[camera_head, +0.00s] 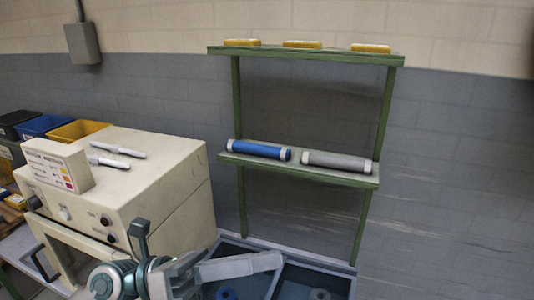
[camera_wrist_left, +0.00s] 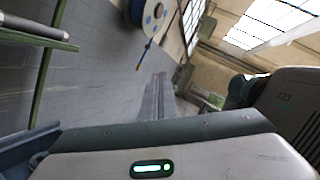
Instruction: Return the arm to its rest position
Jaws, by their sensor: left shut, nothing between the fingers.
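My left gripper (camera_head: 274,260) is low in the head view, in front of the green shelf rack (camera_head: 298,172) and to the right of the cream machine (camera_head: 150,195). It points right and looks shut, with nothing held. Its fingers are not clearly seen in the wrist view; a grey casing with a green light, part of my own arm, fills the bottom there. My right gripper and arm are not in view.
A blue roller (camera_head: 262,150) and a grey roller (camera_head: 337,161) lie on the middle shelf. Yellow blocks (camera_head: 301,44) sit on top. Two white rods (camera_head: 118,149) lie on the machine. Blue-grey bins (camera_head: 315,281) are below the rack. A spool (camera_wrist_left: 150,14) hangs along the wall.

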